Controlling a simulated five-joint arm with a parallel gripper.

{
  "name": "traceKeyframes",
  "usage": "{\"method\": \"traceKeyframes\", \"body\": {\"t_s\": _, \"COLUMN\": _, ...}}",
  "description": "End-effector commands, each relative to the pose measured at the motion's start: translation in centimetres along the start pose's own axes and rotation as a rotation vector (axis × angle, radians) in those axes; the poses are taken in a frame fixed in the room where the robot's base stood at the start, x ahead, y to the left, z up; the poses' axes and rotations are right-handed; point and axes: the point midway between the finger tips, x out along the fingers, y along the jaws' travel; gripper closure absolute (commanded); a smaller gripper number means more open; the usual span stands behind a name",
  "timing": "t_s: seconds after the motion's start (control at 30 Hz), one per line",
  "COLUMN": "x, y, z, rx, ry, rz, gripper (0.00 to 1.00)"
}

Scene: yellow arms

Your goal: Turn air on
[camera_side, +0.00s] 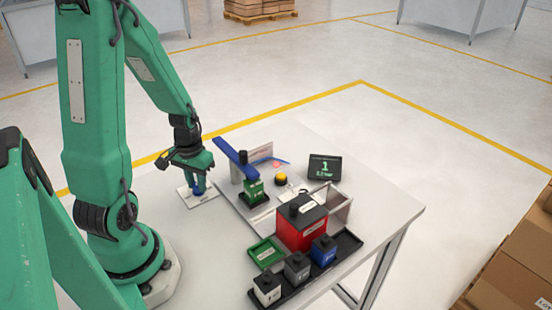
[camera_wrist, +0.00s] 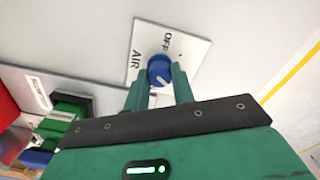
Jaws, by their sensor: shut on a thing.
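A round blue knob (camera_wrist: 159,70) sits on a white plate (camera_wrist: 181,49) marked AIR and OFF in the wrist view. My gripper (camera_wrist: 160,80) is shut on the blue knob, with one green finger on each side of it. In the side view my gripper (camera_side: 198,185) reaches down to the white plate (camera_side: 205,203) at the left part of the table. The knob shows there only as a bit of blue between the fingers. Which way the knob points is hard to tell.
Right of the plate stands a station with a blue lever (camera_side: 237,155), a green block (camera_side: 253,190) and a yellow button (camera_side: 281,179). A small dark screen (camera_side: 325,168) stands behind. A red box (camera_side: 302,228) and several small blocks fill the front.

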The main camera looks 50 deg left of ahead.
Motion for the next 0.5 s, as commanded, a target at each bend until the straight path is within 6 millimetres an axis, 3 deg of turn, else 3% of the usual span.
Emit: {"method": "traceKeyframes", "body": {"t_s": 0.5, "x": -0.10, "y": 0.00, "z": -0.06, "rx": 0.243, "ry": 0.002, "rz": -0.001, "gripper": 0.98}}
